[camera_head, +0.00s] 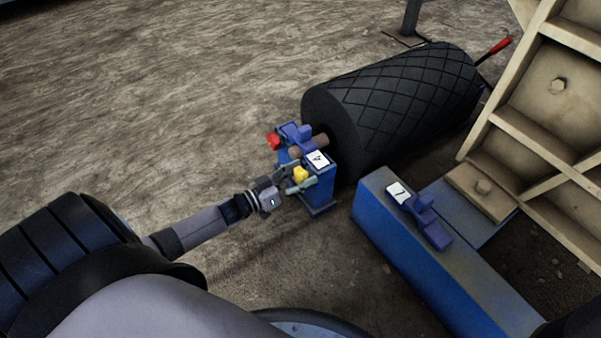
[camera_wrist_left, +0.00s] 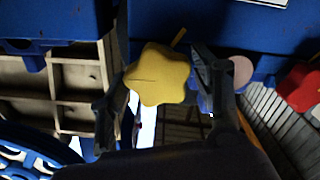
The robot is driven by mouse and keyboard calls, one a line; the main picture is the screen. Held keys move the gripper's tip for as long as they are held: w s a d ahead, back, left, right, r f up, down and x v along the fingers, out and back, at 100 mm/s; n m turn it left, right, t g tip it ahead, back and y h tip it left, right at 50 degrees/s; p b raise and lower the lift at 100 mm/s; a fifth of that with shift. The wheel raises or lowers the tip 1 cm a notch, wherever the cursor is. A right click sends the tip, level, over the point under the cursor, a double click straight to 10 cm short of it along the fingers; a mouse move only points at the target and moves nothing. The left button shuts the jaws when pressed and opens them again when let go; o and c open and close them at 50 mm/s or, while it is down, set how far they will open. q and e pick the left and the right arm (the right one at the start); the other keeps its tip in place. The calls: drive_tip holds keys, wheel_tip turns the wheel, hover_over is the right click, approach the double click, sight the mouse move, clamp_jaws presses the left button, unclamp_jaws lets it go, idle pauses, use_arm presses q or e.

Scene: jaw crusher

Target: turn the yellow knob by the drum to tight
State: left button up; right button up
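The yellow knob (camera_head: 300,174) is a small star-shaped knob on the near side of a blue bearing stand (camera_head: 320,188) at the end of the black drum (camera_head: 400,100). My left gripper (camera_head: 291,180) is at the knob, its fingers reaching in from the lower left. In the left wrist view the yellow knob (camera_wrist_left: 158,76) is large and sits between the two dark fingers of my left gripper (camera_wrist_left: 158,70). The fingers are spread, one on each side, very close to the knob; a narrow gap seems to show at the right. My right gripper is not in view.
A red knob (camera_head: 273,141) sits on the far side of the stand, close to the left gripper. A blue beam (camera_head: 430,265) and a beige ribbed frame (camera_head: 540,110) stand to the right. A red-handled lever (camera_head: 499,46) is behind the drum. Bare ground lies left.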

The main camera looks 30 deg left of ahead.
use_arm(q)
drive_tip(key=c, duration=0.9)
